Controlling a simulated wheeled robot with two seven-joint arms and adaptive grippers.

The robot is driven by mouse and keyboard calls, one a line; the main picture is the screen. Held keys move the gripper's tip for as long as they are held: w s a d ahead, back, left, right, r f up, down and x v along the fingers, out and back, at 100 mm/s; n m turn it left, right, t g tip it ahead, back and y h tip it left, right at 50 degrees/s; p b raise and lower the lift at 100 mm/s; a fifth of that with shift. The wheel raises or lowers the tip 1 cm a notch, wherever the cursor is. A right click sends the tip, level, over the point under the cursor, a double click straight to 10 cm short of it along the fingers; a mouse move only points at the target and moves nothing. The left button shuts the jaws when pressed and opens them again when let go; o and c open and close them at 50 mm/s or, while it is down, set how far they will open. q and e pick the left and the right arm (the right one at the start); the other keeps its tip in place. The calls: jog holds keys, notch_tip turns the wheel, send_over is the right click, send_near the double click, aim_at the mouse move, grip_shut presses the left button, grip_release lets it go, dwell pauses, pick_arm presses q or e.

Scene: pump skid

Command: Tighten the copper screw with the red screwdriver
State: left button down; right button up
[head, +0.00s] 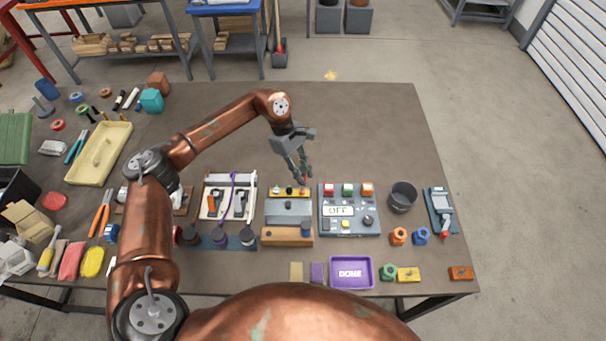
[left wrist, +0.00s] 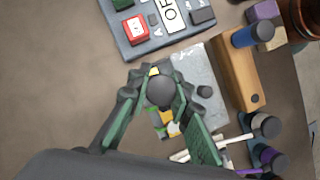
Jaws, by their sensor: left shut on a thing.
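My left gripper (head: 303,176) is over the yellow strip (head: 275,191) at the back of a grey block (head: 288,211). A little red shows at its fingertips. In the left wrist view the left gripper (left wrist: 160,92) is shut on a dark round-ended tool (left wrist: 160,90), seen end-on, which I take for the red screwdriver. The fingers and the tool hide its tip, so I cannot tell whether it touches a screw. Small screw heads show on the strip, but I cannot tell which is copper. My right gripper is out of view.
A wooden block (head: 280,236) in front holds a blue-handled tool (left wrist: 250,36). A control panel (head: 345,226) reading OFF stands close on the right, and a white frame (head: 210,192) on the left. The table behind is clear.

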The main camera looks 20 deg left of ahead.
pick_arm(q)
jog(key=shift+r+p, duration=0.65)
jog(key=shift+r, duration=1.65)
